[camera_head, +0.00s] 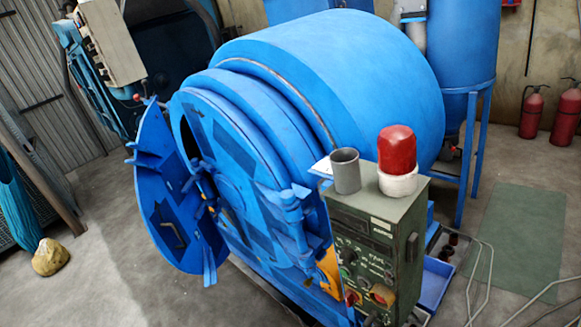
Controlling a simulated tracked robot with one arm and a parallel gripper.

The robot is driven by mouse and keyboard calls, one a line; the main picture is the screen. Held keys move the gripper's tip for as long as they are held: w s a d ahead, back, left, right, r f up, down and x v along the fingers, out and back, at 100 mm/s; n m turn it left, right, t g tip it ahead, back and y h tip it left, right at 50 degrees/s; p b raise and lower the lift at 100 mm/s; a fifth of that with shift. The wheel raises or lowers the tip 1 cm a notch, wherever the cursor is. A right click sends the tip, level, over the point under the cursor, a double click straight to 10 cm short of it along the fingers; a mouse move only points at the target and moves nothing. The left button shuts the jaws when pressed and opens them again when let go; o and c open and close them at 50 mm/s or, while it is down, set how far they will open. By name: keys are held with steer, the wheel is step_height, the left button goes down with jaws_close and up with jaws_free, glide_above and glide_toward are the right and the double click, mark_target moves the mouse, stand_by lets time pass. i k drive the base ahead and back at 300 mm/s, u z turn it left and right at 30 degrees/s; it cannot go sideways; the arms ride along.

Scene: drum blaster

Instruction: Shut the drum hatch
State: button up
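The blue drum (335,75) stands in the middle, with its round front facing the lower left. The drum hatch (165,205) is a round blue door at the left of the front. It stands swung out from the front and looks open, with a dark gap (187,140) between its edge and the drum. A small dark handle (172,232) shows on the hatch face, and clamp-like fittings (197,183) sit between hatch and drum. The hinge is not clear. My gripper is not in view.
A green control box (365,235) with a red lamp (397,148) and a grey cup (345,170) stands right of the drum front. A yellowish rock (50,257) lies at left. Fire extinguishers (566,113) stand at far right. The concrete floor at lower left (130,285) is clear.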

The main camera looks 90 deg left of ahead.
mark_target(177, 218)
steer(key=u, duration=1.25)
steer(key=i, duration=0.1)
steer(key=u, duration=1.95)
steer(key=i, duration=1)
steer(key=z, duration=0.95)
steer(key=k, duration=1.15)
